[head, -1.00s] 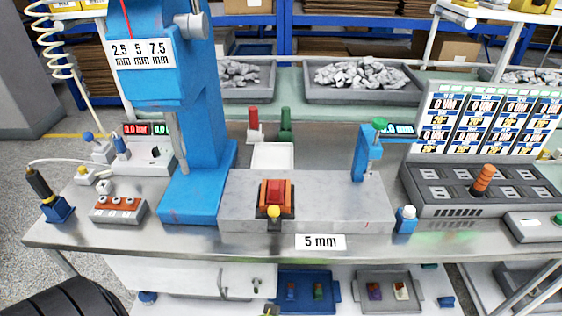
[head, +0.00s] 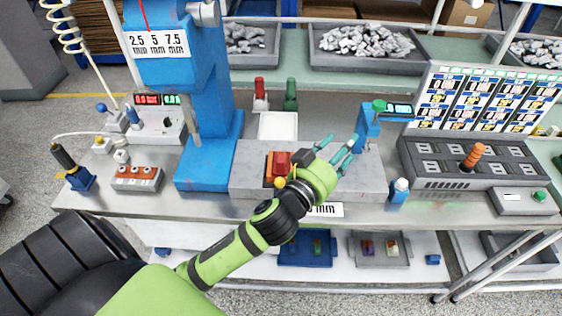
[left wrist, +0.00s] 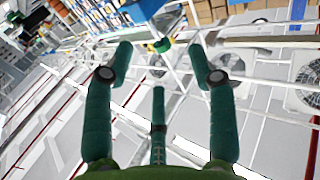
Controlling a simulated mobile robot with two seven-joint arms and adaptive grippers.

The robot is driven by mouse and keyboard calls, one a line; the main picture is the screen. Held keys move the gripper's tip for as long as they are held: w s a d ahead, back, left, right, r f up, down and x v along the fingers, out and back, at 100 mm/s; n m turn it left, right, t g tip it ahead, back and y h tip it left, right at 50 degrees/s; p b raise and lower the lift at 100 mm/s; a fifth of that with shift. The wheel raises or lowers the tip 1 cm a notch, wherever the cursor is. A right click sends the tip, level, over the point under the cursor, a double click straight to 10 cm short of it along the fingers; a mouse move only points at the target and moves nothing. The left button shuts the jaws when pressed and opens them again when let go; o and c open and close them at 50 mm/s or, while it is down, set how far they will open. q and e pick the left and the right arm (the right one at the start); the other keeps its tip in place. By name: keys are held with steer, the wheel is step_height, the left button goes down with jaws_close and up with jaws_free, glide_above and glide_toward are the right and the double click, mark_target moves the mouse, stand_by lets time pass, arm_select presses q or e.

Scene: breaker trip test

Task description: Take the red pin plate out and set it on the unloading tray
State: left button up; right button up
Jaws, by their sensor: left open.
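A red block (head: 282,160), which looks like the red pin plate, sits in an orange holder on the grey block (head: 240,180) at the bench middle. My left arm partly hides its right and front. My left gripper (head: 340,152) is open and empty, in the picture just right of the red block. It also shows open in the left wrist view (left wrist: 158,65), with nothing between its fingers. A white tray (head: 278,126) stands empty behind the grey block. A blue tray (head: 303,262) and a grey tray (head: 408,262) are on the lower shelf; I cannot tell which tray is for unloading.
A blue press column (head: 205,130) stands left of the grey block. A blue gauge stand (head: 366,130) is at its right. A red-topped post (head: 260,92) and a green post (head: 290,95) stand behind. A control box with an orange lever (head: 473,158) is further right.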

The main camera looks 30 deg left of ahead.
arm_select(q)
steer(key=d+r+m+t+h, duration=0.1)
steer(key=d+r+m+h, duration=0.65)
steer(key=r+h, duration=0.2)
steer(key=s+d+m+g+h, duration=0.2)
steer(key=d+m+g+h, duration=0.6)
steer(key=m+g, duration=0.15)
steer(key=n+g+y, duration=0.6)
steer(key=g+y, duration=0.4)
steer(key=y, duration=0.9)
glide_above(281, 158)
steer(key=f, duration=1.3)
steer(key=shift+d+p, duration=0.3)
steer(key=shift+p, duration=0.05)
steer(key=shift+a+f, duration=0.1)
steer(key=shift+f, duration=0.2)
steer(key=f+p, duration=0.2)
steer(key=f, duration=0.1)
steer(key=f+p, duration=0.1)
steer(key=f, duration=0.1)
steer(key=shift+a+f, duration=0.25)
steer(key=shift+f, duration=0.35)
jaws_close()
